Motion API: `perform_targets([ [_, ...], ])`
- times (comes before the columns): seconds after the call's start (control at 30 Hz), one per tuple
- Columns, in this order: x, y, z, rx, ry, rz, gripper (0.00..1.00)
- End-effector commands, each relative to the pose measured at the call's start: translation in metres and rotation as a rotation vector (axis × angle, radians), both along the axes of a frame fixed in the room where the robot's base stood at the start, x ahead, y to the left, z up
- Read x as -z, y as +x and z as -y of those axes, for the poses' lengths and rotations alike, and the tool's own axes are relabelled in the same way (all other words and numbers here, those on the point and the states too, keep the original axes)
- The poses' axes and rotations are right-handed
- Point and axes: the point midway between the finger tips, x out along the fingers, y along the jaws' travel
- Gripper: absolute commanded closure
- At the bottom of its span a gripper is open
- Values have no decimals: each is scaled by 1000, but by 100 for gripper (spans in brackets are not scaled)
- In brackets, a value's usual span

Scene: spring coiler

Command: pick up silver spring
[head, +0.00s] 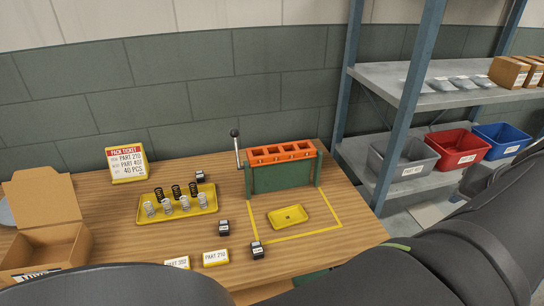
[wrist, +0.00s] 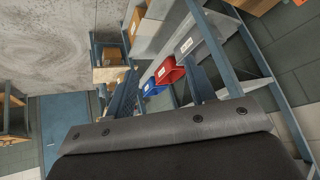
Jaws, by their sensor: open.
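Several silver springs (head: 167,206) stand upright in the front row of a yellow tray (head: 208,209) on the wooden table, in the head view. Three black springs (head: 176,191) stand in the row behind them. My gripper (wrist: 161,84) shows only in the wrist view, with two dark fingers apart and nothing between them. It points towards the shelf side, away from the springs, and no spring shows in the wrist view. In the head view my dark arm links cross the lower right, and the gripper itself is out of sight.
A green fixture with an orange slotted top (head: 283,153) and a lever stands right of the tray. A small yellow tray (head: 288,217) lies before it. Small black blocks (head: 223,227) sit nearby. An open cardboard box (head: 48,247) is left. Shelving with red (head: 459,148) and other bins stands right.

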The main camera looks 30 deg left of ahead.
Motion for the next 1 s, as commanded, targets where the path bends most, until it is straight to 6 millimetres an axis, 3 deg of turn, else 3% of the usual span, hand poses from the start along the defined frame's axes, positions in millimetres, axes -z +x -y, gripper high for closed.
perform_targets([
  [0.13,-22,39,-3,-102,4,22,50],
  [0.37,-23,84,-55,-308,-12,-41,50],
  [0.57,-14,120,-124,-515,-46,-119,50],
  [0.7,-6,138,-181,-663,-80,-172,50],
  [1.0,19,150,-319,-969,-181,-275,50],
])
